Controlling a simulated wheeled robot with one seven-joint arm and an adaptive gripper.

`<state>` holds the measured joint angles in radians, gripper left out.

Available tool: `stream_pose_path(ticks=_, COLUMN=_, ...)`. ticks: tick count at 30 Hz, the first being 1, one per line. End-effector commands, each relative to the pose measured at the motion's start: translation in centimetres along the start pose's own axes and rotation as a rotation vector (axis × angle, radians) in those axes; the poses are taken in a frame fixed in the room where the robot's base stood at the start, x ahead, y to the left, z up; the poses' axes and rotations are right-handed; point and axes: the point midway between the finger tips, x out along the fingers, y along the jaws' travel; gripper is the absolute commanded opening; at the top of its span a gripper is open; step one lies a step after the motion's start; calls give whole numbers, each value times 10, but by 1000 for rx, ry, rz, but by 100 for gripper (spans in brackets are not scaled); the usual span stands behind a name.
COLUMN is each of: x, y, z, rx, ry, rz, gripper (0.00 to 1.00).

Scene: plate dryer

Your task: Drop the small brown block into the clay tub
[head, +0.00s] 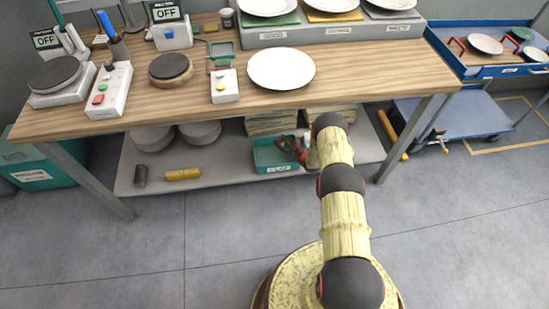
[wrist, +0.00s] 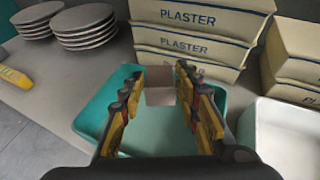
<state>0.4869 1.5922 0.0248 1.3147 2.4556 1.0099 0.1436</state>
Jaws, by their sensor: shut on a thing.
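The clay tub (head: 264,168) is a teal open bin labelled CLAY on the lower shelf under the table. In the wrist view its teal rim (wrist: 88,120) shows below my gripper. My gripper (wrist: 158,92) is shut on the small brown block (wrist: 159,87), which sits between its fingertips over the tub's inside, towards its far edge. In the head view my gripper (head: 292,148) is at the tub's right part, and the block cannot be made out there.
Plaster bags (wrist: 190,42) are stacked just behind the tub. A white container (wrist: 280,140) stands to its right. Plate stacks (wrist: 85,26) stand at the left. A yellow object (head: 182,174) lies on the shelf (head: 225,178). The tabletop (head: 340,75) overhangs the shelf.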

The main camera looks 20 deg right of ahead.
Motion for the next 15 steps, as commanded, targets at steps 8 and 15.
stream_pose_path(ticks=8, x=4, y=-1, z=-7, rx=-1, ry=-3, rz=0, gripper=3)
stream_pose_path(ticks=15, x=4, y=0, z=-7, rx=-1, ry=-2, rz=0, gripper=39)
